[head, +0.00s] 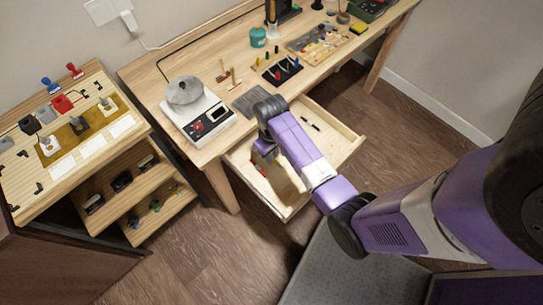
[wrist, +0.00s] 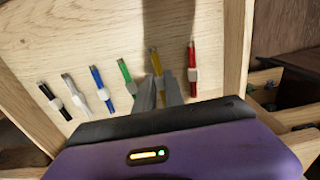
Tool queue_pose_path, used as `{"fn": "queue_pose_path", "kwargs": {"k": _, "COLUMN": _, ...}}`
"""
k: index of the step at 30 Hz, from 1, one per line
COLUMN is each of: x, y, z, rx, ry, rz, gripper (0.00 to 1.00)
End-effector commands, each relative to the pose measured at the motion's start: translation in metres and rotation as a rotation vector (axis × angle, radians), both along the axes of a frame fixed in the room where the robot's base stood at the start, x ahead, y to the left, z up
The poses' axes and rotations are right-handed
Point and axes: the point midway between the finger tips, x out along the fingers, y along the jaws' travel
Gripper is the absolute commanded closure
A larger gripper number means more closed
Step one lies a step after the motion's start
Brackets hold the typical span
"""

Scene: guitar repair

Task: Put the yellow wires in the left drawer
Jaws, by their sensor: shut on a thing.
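Wire bundles lie in a row in the open wooden drawer (head: 345,143) under the workbench. In the wrist view, the yellow wires (wrist: 156,62) stand between the green bundle (wrist: 125,72) and the red bundle (wrist: 192,62). My gripper (wrist: 160,90) is down inside that drawer, shut on the yellow wires; its fingers cover their lower part. In the head view, my gripper (head: 264,152) is at the drawer's left side, and the yellow wires are hidden. Two open drawers (head: 165,216) show in the stand at left; I cannot tell which drawer is the left one.
Blue (wrist: 97,76), white (wrist: 68,82) and black (wrist: 46,92) bundles lie further left in the wrist view. A soldering unit (head: 198,115) stands on the workbench (head: 160,75) above. The stand (head: 60,195) at left has several items on top. Floor shows between stand and bench.

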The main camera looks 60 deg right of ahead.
Motion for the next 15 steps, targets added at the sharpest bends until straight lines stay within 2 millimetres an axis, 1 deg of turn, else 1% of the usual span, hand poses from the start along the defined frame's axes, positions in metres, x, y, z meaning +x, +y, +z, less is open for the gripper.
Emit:
{"fn": "queue_pose_path", "kwargs": {"k": 1, "x": 0.0, "y": 0.0, "z": -0.007, "rx": 0.0, "ry": 0.001, "rz": 0.0, "gripper": 1.0}}
{"fn": "queue_pose_path", "kwargs": {"k": 4, "x": 0.0, "y": 0.0, "z": -0.015, "rx": 0.0, "ry": 0.0, "rz": 0.0, "gripper": 1.0}}
{"fn": "queue_pose_path", "kwargs": {"k": 15, "x": 0.0, "y": 0.0, "z": -0.019, "rx": 0.0, "ry": 0.0, "rz": 0.0, "gripper": 1.0}}
